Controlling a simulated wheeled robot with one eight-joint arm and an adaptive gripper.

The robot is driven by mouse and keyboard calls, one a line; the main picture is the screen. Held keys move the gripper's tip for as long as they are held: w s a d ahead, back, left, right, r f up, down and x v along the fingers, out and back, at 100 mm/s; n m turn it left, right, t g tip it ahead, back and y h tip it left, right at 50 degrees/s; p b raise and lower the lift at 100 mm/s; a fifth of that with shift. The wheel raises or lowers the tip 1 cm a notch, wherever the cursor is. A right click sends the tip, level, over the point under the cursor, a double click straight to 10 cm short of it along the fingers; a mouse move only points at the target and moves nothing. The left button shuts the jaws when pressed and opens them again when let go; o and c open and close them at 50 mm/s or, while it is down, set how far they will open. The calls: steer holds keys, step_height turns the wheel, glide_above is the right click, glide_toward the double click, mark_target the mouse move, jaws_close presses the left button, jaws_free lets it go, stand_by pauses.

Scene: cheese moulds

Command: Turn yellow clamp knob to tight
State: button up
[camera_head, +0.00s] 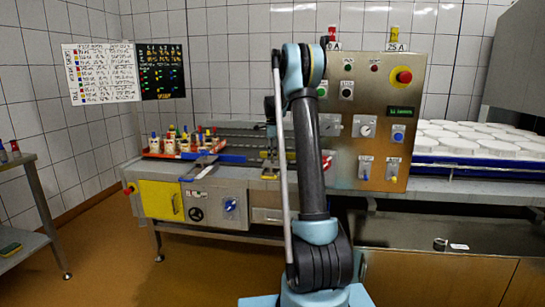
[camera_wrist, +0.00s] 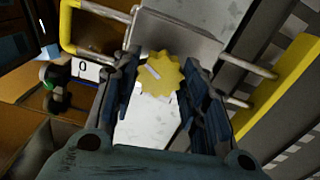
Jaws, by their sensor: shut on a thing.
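The yellow clamp knob (camera_wrist: 165,83) shows in the wrist view as a scalloped disc with a short pale mark on its face, slanting from upper left to lower right. My gripper (camera_wrist: 160,88) is shut on the knob, with one dark blue finger along each side of it. A pale plate lies behind and below the knob. In the head view my own arm hides most of the clamp area, and I cannot make out the knob there.
A yellow bar handle (camera_wrist: 68,28) is at the upper left of the wrist view, and a yellow rail (camera_wrist: 283,82) runs along the right. In the head view a steel control panel (camera_head: 376,120) stands right of my arm, and a blue tray (camera_head: 480,153) holds white moulds.

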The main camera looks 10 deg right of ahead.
steer(key=shift+w+a, duration=0.1)
steer(key=shift+w, duration=0.05)
stand_by(0.3)
steer(key=o, duration=1.1)
steer(key=shift+c, duration=0.2)
step_height(320, 180, up, 12)
